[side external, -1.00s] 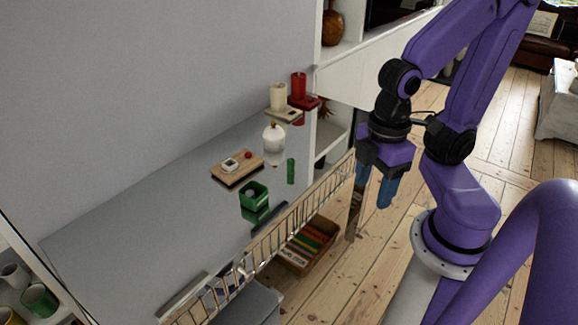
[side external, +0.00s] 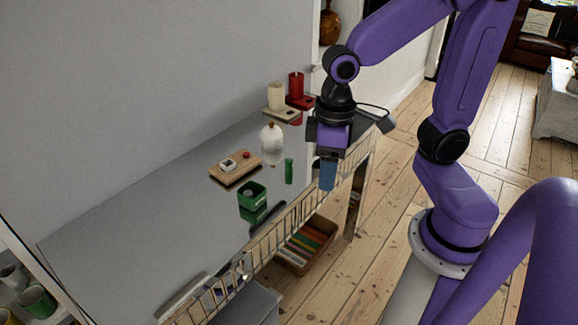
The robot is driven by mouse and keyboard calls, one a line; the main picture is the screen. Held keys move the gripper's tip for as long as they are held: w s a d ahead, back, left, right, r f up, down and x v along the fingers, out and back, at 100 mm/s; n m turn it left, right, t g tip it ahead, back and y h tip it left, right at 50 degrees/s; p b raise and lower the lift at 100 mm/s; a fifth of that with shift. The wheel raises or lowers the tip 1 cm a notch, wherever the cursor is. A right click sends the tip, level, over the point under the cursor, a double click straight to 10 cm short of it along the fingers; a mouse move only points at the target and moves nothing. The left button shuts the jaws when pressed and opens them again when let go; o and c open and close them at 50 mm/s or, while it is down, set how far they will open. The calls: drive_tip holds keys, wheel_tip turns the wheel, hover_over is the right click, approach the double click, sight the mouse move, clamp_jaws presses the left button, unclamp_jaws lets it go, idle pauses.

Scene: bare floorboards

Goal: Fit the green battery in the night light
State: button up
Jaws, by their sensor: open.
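The green battery (side external: 289,171) is a small green cylinder standing upright on the grey worktop (side external: 150,235). A white rounded piece with a gold tip (side external: 271,144) stands just behind and left of it. A wooden block (side external: 235,170) with a small white part and a red knob lies further left. I cannot tell for certain which of these is the night light. My gripper (side external: 328,175) is open and empty, its blue fingers pointing down, right of the battery and apart from it. The fingers overlap in this view.
A green square box (side external: 252,195) with something pale inside stands in front of the wooden block. A wire rail (side external: 300,212) runs along the front edge.

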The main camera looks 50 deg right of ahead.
drive_tip(key=w+d+m, duration=0.2)
drive_tip(key=w+m, duration=0.5)
drive_tip(key=w, duration=0.3)
drive_tip(key=m, duration=1.6)
hover_over(289, 159)
wheel_tip(289, 159, down, 7)
wheel_tip(289, 159, down, 16)
drive_tip(key=shift+s+f, duration=0.1)
drive_tip(key=shift+f, duration=0.1)
clamp_jaws()
